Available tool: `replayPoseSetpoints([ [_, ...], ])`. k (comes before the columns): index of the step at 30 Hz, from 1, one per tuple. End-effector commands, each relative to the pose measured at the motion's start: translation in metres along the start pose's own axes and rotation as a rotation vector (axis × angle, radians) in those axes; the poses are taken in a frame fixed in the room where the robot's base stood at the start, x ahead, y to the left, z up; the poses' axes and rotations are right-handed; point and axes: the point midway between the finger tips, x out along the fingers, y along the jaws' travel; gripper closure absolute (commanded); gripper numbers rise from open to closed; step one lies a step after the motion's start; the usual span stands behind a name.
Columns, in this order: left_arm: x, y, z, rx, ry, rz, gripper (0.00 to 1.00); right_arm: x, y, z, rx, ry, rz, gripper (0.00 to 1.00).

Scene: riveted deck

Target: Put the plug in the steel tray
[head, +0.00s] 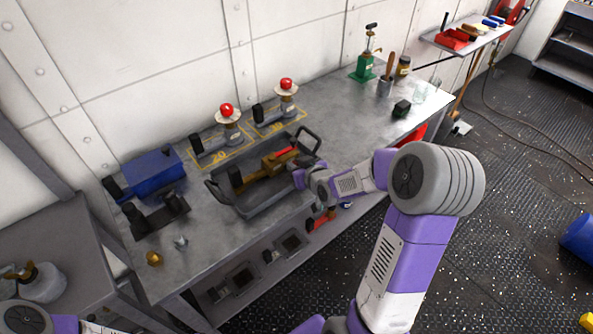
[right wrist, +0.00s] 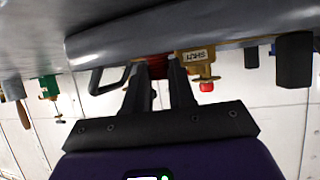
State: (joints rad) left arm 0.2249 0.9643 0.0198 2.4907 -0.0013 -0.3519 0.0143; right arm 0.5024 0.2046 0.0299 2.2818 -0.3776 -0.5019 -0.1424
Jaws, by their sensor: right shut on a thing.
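The steel tray (head: 240,207) is a dark grey, shallow tray with a raised handle at each end, on the workbench. A brass valve (head: 262,170) with a red lever (head: 285,156) and a dark end lies over the tray; its "SHUT" label shows in the right wrist view (right wrist: 198,56). My right gripper (head: 299,177) is at the tray's right side, its fingers (right wrist: 160,75) shut on the red part beside the valve's brass body. A small brass piece (head: 155,258), possibly the plug, lies on the bench's front left. My left gripper is out of view.
Two fittings with red knobs (head: 227,110) (head: 286,84) stand on yellow-marked spots behind the tray. A blue block (head: 152,172) and a black bracket (head: 158,215) lie left. A silver piece (head: 181,241) is near the brass one.

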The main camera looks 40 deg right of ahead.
Motion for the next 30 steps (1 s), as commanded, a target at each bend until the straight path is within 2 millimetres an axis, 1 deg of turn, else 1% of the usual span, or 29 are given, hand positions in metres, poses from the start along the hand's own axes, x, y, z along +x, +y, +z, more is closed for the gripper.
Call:
replayPoseSetpoints([
  [1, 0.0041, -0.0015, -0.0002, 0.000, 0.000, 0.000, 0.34, 0.0048, 0.0001, 0.0091, 0.002, -0.002, 0.000, 1.00],
  [2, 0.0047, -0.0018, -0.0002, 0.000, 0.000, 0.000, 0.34, 0.0060, 0.0001, 0.0115, 0.002, -0.002, 0.000, 1.00],
  [9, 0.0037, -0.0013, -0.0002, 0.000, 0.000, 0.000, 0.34, 0.0059, 0.0003, 0.0105, 0.000, 0.002, 0.001, 1.00],
  [14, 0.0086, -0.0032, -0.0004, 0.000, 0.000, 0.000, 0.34, 0.0081, 0.0002, 0.0144, 0.000, 0.002, 0.001, 1.00],
  [15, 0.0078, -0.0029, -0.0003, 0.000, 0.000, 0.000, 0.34, 0.0077, 0.0002, 0.0140, 0.001, 0.001, 0.001, 0.72],
  [19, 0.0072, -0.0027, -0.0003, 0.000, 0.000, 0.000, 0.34, 0.0074, 0.0001, 0.0135, 0.001, 0.000, 0.001, 0.52],
  [27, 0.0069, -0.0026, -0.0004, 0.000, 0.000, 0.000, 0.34, 0.0073, 0.0001, 0.0133, 0.001, 0.000, 0.001, 0.51],
  [30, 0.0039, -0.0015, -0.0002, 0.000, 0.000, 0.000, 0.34, 0.0060, 0.0001, 0.0109, 0.001, 0.000, 0.001, 0.51],
])
